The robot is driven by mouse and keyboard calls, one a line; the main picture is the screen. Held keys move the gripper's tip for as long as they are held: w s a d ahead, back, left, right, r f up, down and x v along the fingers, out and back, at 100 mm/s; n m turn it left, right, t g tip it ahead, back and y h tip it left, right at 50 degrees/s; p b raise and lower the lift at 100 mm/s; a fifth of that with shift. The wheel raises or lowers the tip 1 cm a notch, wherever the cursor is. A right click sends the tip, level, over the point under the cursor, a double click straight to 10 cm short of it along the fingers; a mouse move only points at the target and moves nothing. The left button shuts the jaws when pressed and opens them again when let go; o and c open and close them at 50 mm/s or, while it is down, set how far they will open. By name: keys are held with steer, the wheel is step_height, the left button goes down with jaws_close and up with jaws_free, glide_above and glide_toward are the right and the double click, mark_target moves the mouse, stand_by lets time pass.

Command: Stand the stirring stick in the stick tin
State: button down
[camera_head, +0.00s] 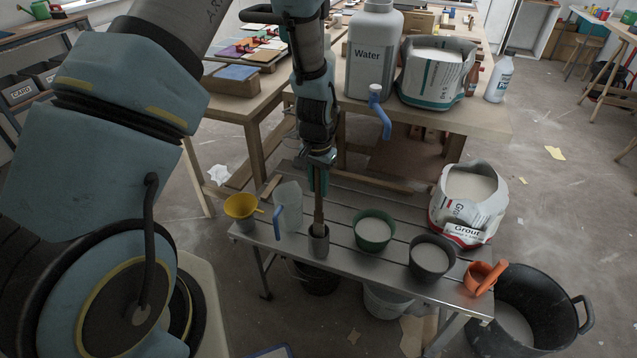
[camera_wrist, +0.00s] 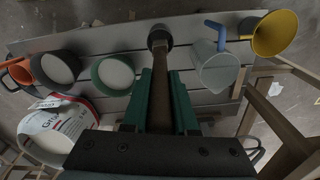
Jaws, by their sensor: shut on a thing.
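The brown wooden stirring stick (camera_head: 318,208) is upright between the green fingers of my gripper (camera_head: 319,188). It also shows in the wrist view (camera_wrist: 160,95), with my gripper (camera_wrist: 160,78) shut on it. The stick tin (camera_head: 318,243), a small grey metal cylinder, stands on the slatted metal bench directly below my gripper. In the wrist view the tin (camera_wrist: 159,36) is at the top middle, at the stick's far end. The stick's lower end is at the tin's mouth and seems to go inside; its tip is hidden. The fingers are above the rim.
On the bench (camera_head: 345,268) a clear jug with a blue handle (camera_head: 289,208) and a yellow funnel (camera_head: 241,207) stand left of the tin. A green bowl (camera_head: 374,231), dark bowl (camera_head: 432,258) and orange scoop (camera_head: 484,277) are right. A grout bag (camera_head: 467,200) stands behind them.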

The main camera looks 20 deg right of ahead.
steer(key=shift+f+b, duration=1.2)
steer(key=shift+f, duration=0.9)
steer(key=c, duration=0.6)
jaws_free()
steer(key=shift+r, duration=0.15)
step_height(320, 180, up, 11)
steer(key=shift+s+a+f+b, duration=0.1)
steer(key=shift+a+f+b, duration=0.1)
steer(key=shift+b, duration=0.8)
